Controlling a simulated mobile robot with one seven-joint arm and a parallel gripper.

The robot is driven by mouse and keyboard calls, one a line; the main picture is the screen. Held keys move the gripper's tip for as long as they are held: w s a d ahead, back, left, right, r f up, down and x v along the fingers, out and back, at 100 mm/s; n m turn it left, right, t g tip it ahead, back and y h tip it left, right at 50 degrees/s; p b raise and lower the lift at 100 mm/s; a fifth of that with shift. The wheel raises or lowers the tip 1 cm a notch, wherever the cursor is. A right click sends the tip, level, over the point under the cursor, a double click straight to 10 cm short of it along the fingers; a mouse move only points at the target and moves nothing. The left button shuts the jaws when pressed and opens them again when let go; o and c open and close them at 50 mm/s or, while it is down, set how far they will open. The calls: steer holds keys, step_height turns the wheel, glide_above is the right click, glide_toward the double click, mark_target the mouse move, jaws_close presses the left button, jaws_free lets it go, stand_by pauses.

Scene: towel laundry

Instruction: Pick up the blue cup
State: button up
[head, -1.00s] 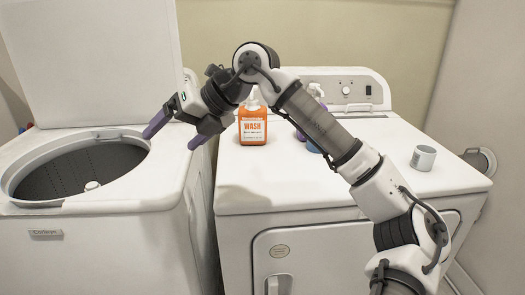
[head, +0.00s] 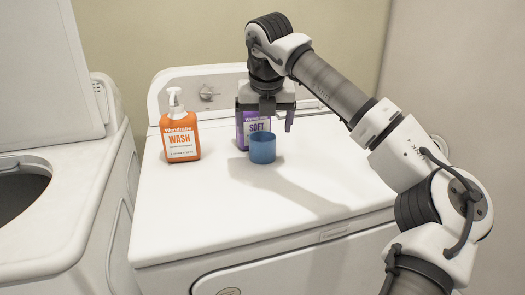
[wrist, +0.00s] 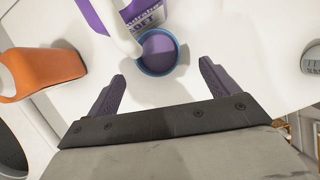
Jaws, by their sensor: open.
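The blue cup (head: 262,148) stands upright on top of the dryer, just in front of the purple bottle. In the wrist view the blue cup (wrist: 157,52) shows its open mouth, a little beyond the fingertips and roughly midway between them. My gripper (head: 275,122) hangs above the dryer top near the cup and hides part of the purple bottle. In the wrist view my gripper (wrist: 162,82) has its two fingers wide apart, with nothing between them.
The purple bottle (head: 241,122) stands close behind the cup. An orange wash bottle (head: 180,142) stands to the left. The open washer (head: 55,220) is at left. The dryer top (head: 190,215) is clear in front.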

mark_target(263, 146)
steer(key=x, duration=0.8)
steer(key=shift+a+f, duration=0.1)
steer(key=shift+f, duration=0.05)
steer(key=c, duration=1.2)
steer(key=shift+o, duration=0.2)
